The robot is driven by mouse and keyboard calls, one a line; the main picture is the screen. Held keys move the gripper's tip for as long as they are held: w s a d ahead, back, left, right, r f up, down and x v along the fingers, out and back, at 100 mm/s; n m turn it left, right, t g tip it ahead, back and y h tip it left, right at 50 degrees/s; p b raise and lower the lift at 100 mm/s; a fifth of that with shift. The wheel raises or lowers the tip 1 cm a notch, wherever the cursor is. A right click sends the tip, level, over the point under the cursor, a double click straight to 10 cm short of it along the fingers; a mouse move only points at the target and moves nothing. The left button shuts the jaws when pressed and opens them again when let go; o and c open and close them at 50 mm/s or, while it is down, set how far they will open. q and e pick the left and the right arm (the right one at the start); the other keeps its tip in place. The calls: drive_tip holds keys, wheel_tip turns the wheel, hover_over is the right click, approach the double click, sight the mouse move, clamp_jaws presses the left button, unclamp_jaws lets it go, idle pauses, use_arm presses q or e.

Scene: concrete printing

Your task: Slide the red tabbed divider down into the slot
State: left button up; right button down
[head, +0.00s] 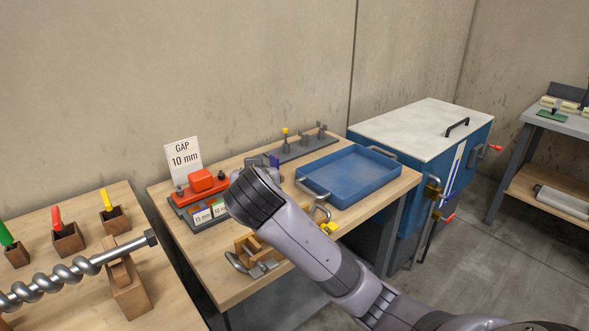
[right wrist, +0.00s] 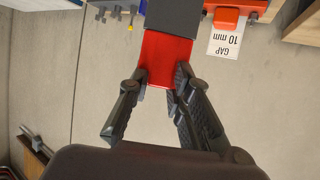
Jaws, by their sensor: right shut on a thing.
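My right gripper (right wrist: 162,78) is shut on the red tab of the divider (right wrist: 166,56); the divider's dark grey plate extends away from the fingers to the top edge of the right wrist view. In the head view my right arm and wrist hide the divider and fingertips. A red and grey fixture (head: 206,181) with "15 mm" and "10" labels stands left of my wrist on the workbench. The slot cannot be made out. Behind the fixture stands a white "GAP 10 mm" card (head: 184,157), also in the right wrist view (right wrist: 224,40). My left gripper is not in view.
A blue tray (head: 349,177) lies on the bench right of my wrist. A grey rack with pegs (head: 301,148) is behind it. A wooden block with metal parts (head: 252,258) is at the front. A blue cabinet (head: 399,200) stands right; a large auger (head: 70,272) is left.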

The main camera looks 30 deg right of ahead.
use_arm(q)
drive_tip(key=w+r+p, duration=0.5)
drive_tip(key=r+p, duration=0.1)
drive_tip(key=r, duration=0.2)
use_arm(e)
drive_tip(key=w+d+f+m+g+h, duration=0.2)
drive_tip(key=d+m+g+h, duration=0.1)
drive_tip(key=d+m+g, duration=0.2)
drive_tip(key=w+d+f+m+g+h, duration=0.1)
drive_tip(key=w+d+m+g+h, duration=0.1)
drive_tip(key=d+m+g+h, duration=0.25)
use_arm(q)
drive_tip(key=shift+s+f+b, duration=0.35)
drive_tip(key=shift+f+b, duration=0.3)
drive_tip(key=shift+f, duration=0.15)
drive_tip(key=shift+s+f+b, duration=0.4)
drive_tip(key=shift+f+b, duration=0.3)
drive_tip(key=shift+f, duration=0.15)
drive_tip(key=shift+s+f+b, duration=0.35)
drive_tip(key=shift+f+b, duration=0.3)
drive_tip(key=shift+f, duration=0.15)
use_arm(e)
wheel_tip(320, 180, down, 7)
drive_tip(key=m, duration=0.2)
drive_tip(key=shift+s+g, duration=0.45)
drive_tip(key=shift+r+y, duration=0.1)
drive_tip(key=shift+y, duration=0.15)
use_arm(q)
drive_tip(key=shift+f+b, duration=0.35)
